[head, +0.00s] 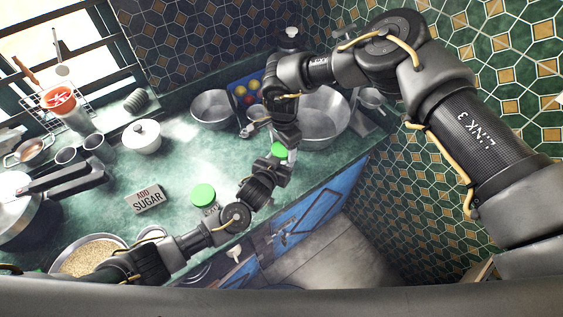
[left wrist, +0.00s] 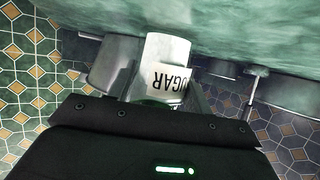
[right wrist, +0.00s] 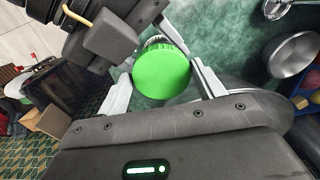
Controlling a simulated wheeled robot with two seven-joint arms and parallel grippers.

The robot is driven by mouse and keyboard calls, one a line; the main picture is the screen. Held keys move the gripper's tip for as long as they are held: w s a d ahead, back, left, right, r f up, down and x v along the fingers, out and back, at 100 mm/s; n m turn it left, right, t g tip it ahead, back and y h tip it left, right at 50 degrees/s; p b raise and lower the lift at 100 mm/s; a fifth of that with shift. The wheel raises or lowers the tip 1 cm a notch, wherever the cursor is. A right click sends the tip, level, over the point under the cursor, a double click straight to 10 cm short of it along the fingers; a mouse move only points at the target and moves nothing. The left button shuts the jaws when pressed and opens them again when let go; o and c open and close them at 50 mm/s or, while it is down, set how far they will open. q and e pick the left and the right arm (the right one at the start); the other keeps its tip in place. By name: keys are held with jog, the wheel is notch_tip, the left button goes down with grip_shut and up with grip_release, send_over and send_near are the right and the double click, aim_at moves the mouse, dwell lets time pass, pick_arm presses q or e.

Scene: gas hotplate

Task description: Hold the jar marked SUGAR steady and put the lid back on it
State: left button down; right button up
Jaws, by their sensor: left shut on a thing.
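The jar marked SUGAR shows in the left wrist view (left wrist: 168,60), with the letters "UGAR" visible on its pale label. My left gripper (head: 278,172) is shut on this jar and holds it off the counter. A green lid (right wrist: 162,73) is between the fingertips of my right gripper (right wrist: 163,70); it also shows in the head view (head: 279,151) at the top of the held jar. The right fingers are at both sides of the lid. I cannot tell whether they press on it, or whether the lid is fully seated.
The counter's middle is fairly clear.

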jog(key=c, duration=0.7)
jog(key=m, duration=0.3)
jog(key=o, duration=1.1)
jog(key=shift+c, duration=0.2)
jog(key=shift+r, duration=2.25)
jog(key=shift+c, duration=0.2)
